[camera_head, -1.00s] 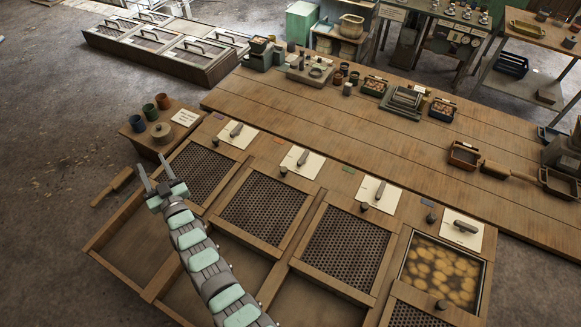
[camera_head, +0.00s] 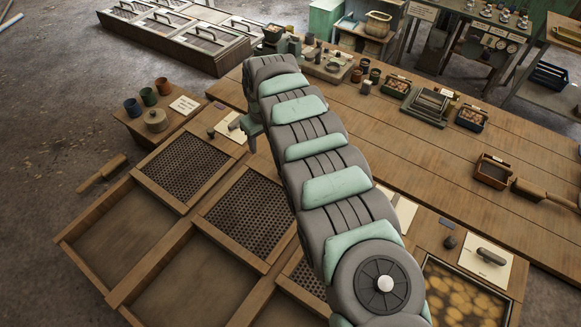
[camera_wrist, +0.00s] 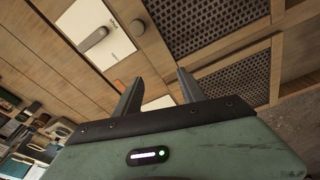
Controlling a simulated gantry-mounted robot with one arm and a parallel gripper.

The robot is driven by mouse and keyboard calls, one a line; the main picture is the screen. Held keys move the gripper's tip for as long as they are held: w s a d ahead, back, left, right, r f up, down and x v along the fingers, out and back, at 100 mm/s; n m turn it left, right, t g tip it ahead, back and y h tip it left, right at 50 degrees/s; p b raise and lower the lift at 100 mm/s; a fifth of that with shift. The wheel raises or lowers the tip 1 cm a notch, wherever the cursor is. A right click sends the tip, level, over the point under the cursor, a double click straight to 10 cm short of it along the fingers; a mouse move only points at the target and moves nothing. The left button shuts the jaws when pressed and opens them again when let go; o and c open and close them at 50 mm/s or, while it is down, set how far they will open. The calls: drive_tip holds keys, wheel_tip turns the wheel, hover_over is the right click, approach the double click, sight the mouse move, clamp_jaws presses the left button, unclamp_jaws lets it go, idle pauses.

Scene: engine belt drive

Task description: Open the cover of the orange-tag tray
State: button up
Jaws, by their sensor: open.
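The orange-tag tray is the second from the left in the row. Its dark mesh cover (camera_head: 248,213) lies shut in the wooden frame in the head view, and my arm hides its tag, knob and card. In the wrist view, I take the upper mesh (camera_wrist: 205,20) to be this cover.
The left neighbour's mesh cover (camera_head: 185,168) is shut. The rightmost tray (camera_head: 455,300) is uncovered and shows yellowish contents. Cups and a small pot (camera_head: 156,120) stand on a side stand at left. Several small items crowd the far bench. The middle planks are mostly clear.

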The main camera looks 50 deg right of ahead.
drive_tip(key=s+d+r+g, duration=0.2)
drive_tip(key=s, duration=0.5)
drive_tip(key=f, duration=1)
drive_tip(key=shift+w+a+f, duration=0.1)
drive_tip(key=shift+w, duration=0.15)
drive_tip(key=shift+f, duration=0.45)
clamp_jaws()
idle(0.4)
